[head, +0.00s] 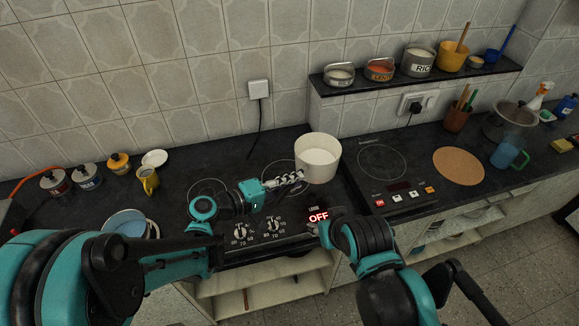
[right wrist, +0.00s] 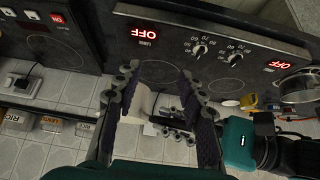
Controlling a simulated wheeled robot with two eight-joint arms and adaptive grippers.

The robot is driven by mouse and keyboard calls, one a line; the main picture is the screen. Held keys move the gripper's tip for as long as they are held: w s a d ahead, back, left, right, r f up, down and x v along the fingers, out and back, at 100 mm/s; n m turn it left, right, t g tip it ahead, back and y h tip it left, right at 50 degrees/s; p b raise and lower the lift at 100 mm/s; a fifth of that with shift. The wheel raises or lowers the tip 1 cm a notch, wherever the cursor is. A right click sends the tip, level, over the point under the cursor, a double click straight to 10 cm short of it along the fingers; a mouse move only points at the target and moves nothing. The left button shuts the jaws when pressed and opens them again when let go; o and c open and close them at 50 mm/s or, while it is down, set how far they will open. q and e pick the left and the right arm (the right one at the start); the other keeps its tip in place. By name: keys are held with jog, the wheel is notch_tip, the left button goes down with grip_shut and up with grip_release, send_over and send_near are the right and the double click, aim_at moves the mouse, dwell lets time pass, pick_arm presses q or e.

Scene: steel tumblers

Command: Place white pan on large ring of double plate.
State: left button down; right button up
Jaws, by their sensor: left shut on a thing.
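The white pan (head: 318,158) is upright in the head view, over the right end of the black double plate (head: 232,252). My left gripper (head: 290,181) is shut on the pan's handle, to the left of the pan body. The plate's right ring (head: 277,168) looks the larger and is partly hidden by the pan and left gripper. Its left ring (head: 203,184) is partly hidden by my arm. In the right wrist view, my right gripper (right wrist: 160,112) is open, with part of the white pan (right wrist: 142,103) showing beyond its fingers. Whether the pan touches the plate is unclear.
A single hotplate (head: 385,160) stands to the right, with a round cork mat (head: 458,166) beyond it. A shelf with canisters (head: 380,71) hangs behind.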

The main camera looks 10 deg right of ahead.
pick_arm(q)
jog(key=w+a+f+b, duration=0.5)
jog(key=w+a+f, duration=0.3)
jog(key=f, duration=0.2)
jog(key=shift+f, duration=0.35)
jog(key=shift+s, duration=0.1)
jog(key=c, duration=1.8)
grip_release()
jog(key=shift+f, duration=0.2)
jog(key=shift+c, duration=0.2)
jog(key=o, duration=0.4)
jog(key=shift+r, duration=0.1)
